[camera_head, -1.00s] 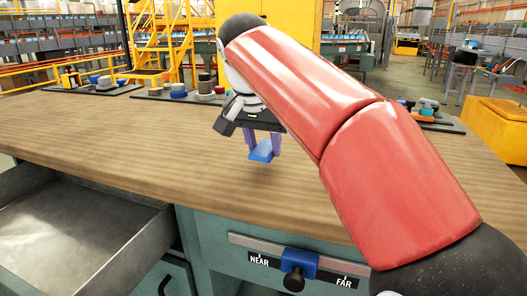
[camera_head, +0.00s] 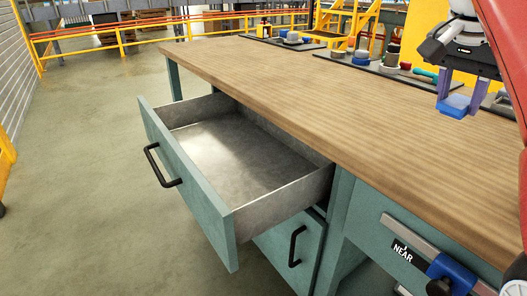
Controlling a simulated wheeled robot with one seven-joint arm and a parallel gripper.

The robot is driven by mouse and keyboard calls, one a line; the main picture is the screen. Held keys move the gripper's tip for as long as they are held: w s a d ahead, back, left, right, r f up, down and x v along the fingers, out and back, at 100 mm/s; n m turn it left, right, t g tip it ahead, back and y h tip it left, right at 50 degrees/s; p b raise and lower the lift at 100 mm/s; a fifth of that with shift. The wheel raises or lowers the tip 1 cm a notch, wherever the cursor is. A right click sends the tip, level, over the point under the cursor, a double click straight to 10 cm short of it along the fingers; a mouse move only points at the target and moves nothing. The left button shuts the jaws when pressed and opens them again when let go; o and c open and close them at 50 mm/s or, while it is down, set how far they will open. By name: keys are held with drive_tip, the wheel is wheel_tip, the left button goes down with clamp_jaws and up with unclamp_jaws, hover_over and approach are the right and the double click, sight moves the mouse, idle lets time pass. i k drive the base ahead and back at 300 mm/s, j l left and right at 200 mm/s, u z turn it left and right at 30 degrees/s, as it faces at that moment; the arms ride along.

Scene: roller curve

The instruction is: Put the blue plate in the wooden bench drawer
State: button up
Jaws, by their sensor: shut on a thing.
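The blue plate (camera_head: 456,105) is a small blue piece held between the purple fingers of my gripper (camera_head: 462,96), at the right of the head view. My gripper is shut on it above the wooden bench top (camera_head: 330,95). The bench drawer (camera_head: 215,160) is pulled open at the front left of the bench. Its grey metal inside is empty where I can see it. My gripper is well to the right of the drawer and farther back.
A slider with a blue block (camera_head: 452,272) and a NEAR label is on the bench front. Trays with round parts (camera_head: 372,60) stand along the back edge. The floor at left is clear.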

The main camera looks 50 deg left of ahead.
sight(245, 182)
drive_tip(key=j+u, duration=0.15)
drive_tip(key=u, duration=0.25)
drive_tip(key=i+j+u, duration=0.15)
drive_tip(key=u, duration=0.2)
drive_tip(key=i+j+u, duration=0.1)
drive_tip(key=u, duration=0.3)
drive_tip(key=i+j, duration=0.1)
drive_tip(key=i, duration=0.1)
